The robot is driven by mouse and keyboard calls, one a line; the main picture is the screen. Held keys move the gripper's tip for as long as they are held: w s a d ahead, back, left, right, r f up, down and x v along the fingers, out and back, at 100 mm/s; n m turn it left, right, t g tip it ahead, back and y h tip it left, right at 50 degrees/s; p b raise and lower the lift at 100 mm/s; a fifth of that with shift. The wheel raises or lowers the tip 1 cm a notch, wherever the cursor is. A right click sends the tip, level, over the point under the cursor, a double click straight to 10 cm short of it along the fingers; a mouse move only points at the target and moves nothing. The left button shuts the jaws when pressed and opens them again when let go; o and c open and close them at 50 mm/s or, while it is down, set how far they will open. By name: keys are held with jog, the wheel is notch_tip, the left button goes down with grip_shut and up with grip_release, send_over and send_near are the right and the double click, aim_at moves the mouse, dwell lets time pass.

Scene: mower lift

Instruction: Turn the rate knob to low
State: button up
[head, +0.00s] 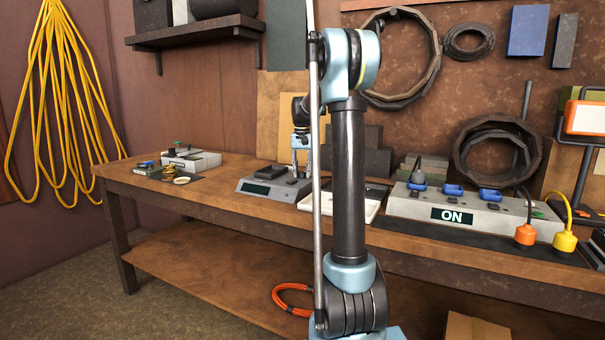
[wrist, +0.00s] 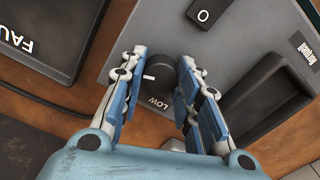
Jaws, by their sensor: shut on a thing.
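The rate knob (wrist: 150,72) is a dark round knob with a short white mark, on a grey control box (wrist: 170,25). In the wrist view the mark lies sideways, and the label LOW (wrist: 158,103) is printed just below the knob. My gripper (wrist: 160,66) has one finger on each side of the knob and is shut on it. In the head view my gripper (head: 300,158) is down at the right part of the grey box (head: 252,188) on the bench. The knob is hidden there.
The wooden bench (head: 225,178) carries a white tray (head: 345,208) right of the box and a power strip (head: 470,214) with an ON sign farther right. In the wrist view a black key marked 0 (wrist: 203,14) and a raised dark block (wrist: 265,100) flank the knob.

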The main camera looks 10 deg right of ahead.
aim_at(302, 172)
jog(key=shift+n, duration=0.3)
jog(key=n, duration=0.6)
jog(key=shift+n, duration=0.3)
jog(key=n, duration=0.6)
jog(key=shift+n, duration=0.4)
jog(key=o, duration=1.1)
notch_tip(302, 172, up, 12)
jog(key=shift+f, duration=0.1)
